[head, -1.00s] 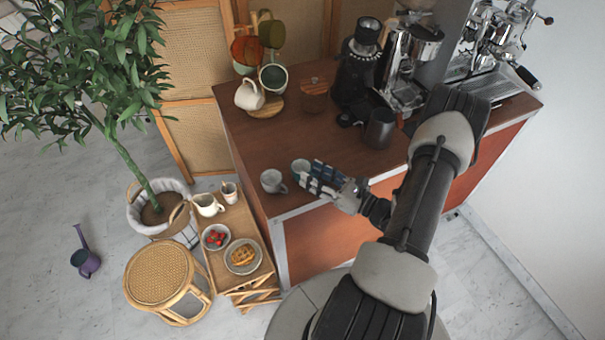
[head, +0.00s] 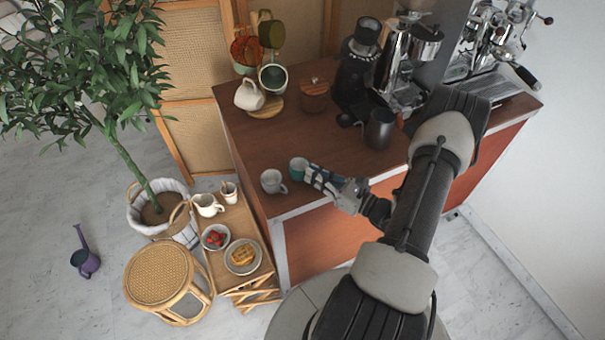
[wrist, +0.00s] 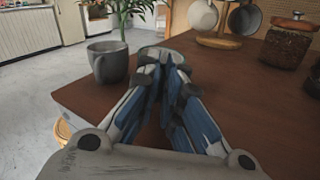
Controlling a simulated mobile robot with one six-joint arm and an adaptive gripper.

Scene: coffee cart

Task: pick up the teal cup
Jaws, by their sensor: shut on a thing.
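The teal cup (head: 297,168) stands upright on the brown counter near its front left edge. It also shows in the wrist view (wrist: 164,52), straight beyond my fingertips, with its lower part hidden by them. My gripper (head: 310,174) is on the right side of the cup. In the wrist view its two fingers (wrist: 165,72) come together at the cup's near side, shut on it. Exactly which part of the cup lies between the fingertips is hidden.
A grey mug (head: 272,181) stands close left of the teal cup, near the counter's edge. A mug tree (head: 265,103), a wood-lidded jar (head: 314,96), a grinder (head: 357,68) and a dark pitcher (head: 379,129) stand farther back. The middle of the counter (head: 275,140) is clear.

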